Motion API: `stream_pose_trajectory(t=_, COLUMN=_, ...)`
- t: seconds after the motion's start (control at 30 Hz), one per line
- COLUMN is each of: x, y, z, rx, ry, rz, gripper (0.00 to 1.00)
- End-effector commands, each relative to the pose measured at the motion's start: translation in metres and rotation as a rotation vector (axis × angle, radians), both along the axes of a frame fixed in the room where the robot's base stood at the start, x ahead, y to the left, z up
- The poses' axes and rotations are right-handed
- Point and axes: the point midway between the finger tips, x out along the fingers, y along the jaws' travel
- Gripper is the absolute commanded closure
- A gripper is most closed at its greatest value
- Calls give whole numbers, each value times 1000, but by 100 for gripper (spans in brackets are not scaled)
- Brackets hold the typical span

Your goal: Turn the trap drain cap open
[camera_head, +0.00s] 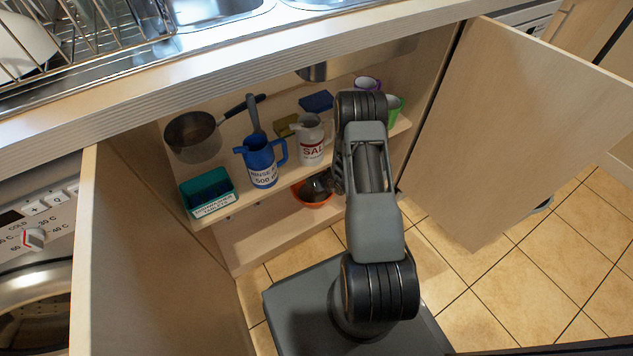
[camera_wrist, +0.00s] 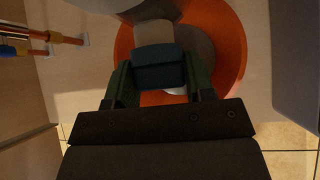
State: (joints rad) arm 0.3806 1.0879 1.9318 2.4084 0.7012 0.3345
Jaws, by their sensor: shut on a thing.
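In the wrist view the dark blue-green trap drain cap (camera_wrist: 160,72) sits between the two fingers of my gripper (camera_wrist: 160,82), which is shut on it. A pale, rounded trap part (camera_wrist: 153,32) shows just beyond the cap. Below and around them is an orange bowl (camera_wrist: 236,45). In the head view the orange bowl (camera_head: 314,203) is partly visible low in the cabinet, left of my arm. My arm and the shelf hide the cap there. How far the cap is turned cannot be told.
The cabinet shelf holds a pot (camera_head: 194,137), a blue jug (camera_head: 261,163), a white jug (camera_head: 311,141) and a teal box (camera_head: 208,196). Open doors stand left (camera_head: 150,270) and right (camera_head: 510,130). Copper pipes (camera_wrist: 45,36) run at the wrist view's upper left.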

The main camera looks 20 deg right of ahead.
Motion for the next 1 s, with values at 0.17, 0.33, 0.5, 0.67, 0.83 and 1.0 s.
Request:
stream_pose_trajectory(t=0.17, x=1, y=0, z=-2, rx=-84, ry=-12, rz=1, gripper=75)
stream_pose_trajectory(t=0.33, x=1, y=0, z=-1, rx=-130, ry=-18, rz=0, gripper=75)
stream_pose_trajectory(t=0.5, x=1, y=0, z=0, rx=-152, ry=-21, rz=0, gripper=75)
stream_pose_trajectory(t=0.67, x=1, y=0, z=1, rx=-158, ry=-22, rz=2, gripper=75)
stream_pose_trajectory(t=0.83, x=1, y=0, z=1, rx=-157, ry=-23, rz=2, gripper=75)
stream_pose_trajectory(t=1.0, x=1, y=0, z=1, rx=-156, ry=-23, rz=2, gripper=43)
